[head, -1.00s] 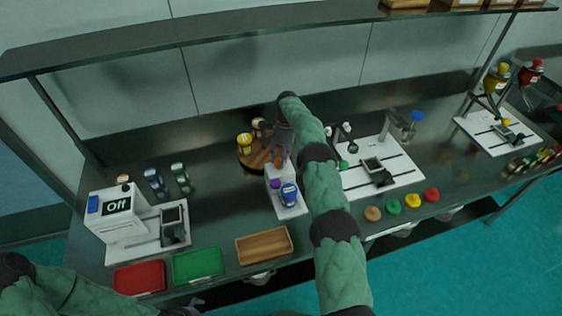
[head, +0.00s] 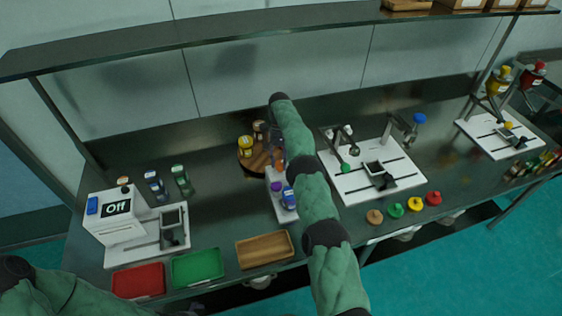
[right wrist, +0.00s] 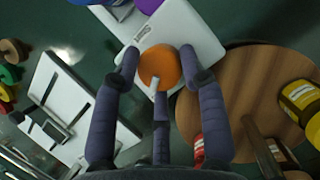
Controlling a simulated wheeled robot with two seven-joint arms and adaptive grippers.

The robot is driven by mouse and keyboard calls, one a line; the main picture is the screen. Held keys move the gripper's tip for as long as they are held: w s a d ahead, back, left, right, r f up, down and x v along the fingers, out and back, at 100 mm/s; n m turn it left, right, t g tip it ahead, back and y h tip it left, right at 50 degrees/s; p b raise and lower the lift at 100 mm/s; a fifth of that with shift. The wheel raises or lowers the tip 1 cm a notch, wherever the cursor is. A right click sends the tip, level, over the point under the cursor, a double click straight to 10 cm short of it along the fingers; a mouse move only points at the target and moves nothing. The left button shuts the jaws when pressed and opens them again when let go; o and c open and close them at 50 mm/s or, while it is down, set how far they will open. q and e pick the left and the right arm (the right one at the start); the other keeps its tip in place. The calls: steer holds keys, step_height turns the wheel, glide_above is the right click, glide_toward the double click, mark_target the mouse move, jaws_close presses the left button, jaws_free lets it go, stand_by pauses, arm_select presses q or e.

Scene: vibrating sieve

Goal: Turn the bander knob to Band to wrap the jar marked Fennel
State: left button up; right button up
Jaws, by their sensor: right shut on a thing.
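A small white device (head: 271,181) stands in the middle of the bench, with a purple round part (head: 276,186) on it. A blue-topped jar (head: 288,197) stands at its front; its label is too small to read. My right gripper (head: 279,160) is at the back of the device. In the right wrist view its fingers are closed around an orange round knob (right wrist: 160,67) over the white body (right wrist: 185,32). The knob's marking cannot be read.
A round wooden board (head: 248,166) with yellow jars (head: 245,147) is close behind the device. A white machine reading Off (head: 117,208) stands left. Red (head: 138,279), green (head: 197,266) and wooden (head: 264,248) trays line the front. A white station (head: 354,188) is to the right.

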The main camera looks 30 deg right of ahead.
steer(key=shift+a+r, duration=0.1)
steer(key=shift+a, duration=0.15)
steer(key=o, duration=1.1)
steer(key=shift+a, duration=0.1)
steer(key=shift+d, duration=0.2)
